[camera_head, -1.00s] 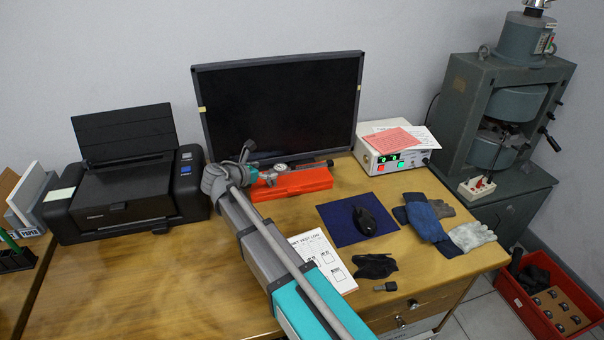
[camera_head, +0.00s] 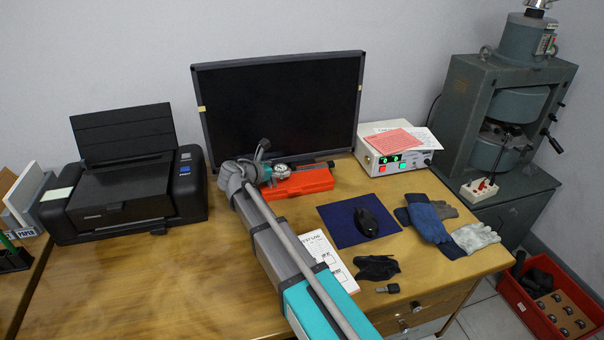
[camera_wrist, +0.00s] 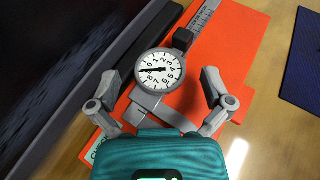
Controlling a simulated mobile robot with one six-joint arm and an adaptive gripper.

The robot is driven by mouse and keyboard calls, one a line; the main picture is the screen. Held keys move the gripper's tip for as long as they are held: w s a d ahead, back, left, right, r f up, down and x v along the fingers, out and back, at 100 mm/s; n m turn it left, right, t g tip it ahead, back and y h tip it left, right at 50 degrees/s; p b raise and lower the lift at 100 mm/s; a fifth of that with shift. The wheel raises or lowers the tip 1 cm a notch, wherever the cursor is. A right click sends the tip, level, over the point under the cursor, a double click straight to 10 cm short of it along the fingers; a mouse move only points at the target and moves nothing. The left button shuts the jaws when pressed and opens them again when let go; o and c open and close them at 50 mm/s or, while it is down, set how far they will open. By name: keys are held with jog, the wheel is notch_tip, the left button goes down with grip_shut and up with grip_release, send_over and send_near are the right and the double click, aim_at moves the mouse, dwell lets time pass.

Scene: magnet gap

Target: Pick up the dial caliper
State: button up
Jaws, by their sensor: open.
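The dial caliper (camera_wrist: 160,72) lies on a flat orange-red case (camera_wrist: 235,45), with its round white dial facing up and its beam running to the upper right in the wrist view. In the head view the caliper's dial (camera_head: 281,171) shows on the case (camera_head: 305,182), in front of the monitor. My gripper (camera_wrist: 160,100) is open, with one finger on each side of the caliper near its dial and jaws. Nothing is held. Whether the fingers touch the caliper or case cannot be told. In the head view my arm hides part of the case and the gripper.
The monitor (camera_head: 280,105) stands close behind the case. A printer (camera_head: 125,190) is at left. A blue mat (camera_head: 335,228) with a black mouse (camera_head: 366,221), gloves (camera_head: 425,218) and a paper sheet (camera_head: 330,255) lie at right. The wooden table (camera_head: 150,285) is clear at front left.

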jog(key=shift+w+d+f, duration=0.15)
jog(key=shift+w+d, duration=0.1)
jog(key=shift+w, duration=0.05)
dwell(0.4)
jog(key=c, duration=1.3)
jog(key=shift+r+p, duration=1)
jog(key=shift+r, duration=0.05)
jog(key=shift+s+d+r+p, duration=0.65)
jog(key=shift+s+r+p, duration=1.2)
jog(key=shift+s, duration=0.4)
jog(key=shift+s+d+r+p, duration=0.6)
jog(key=shift+s+r+p, duration=1.2)
jog(key=shift+s, duration=0.5)
jog(key=shift+s+d+r+p, duration=0.65)
jog(key=shift+s+r+p, duration=1.2)
jog(key=shift+s, duration=0.4)
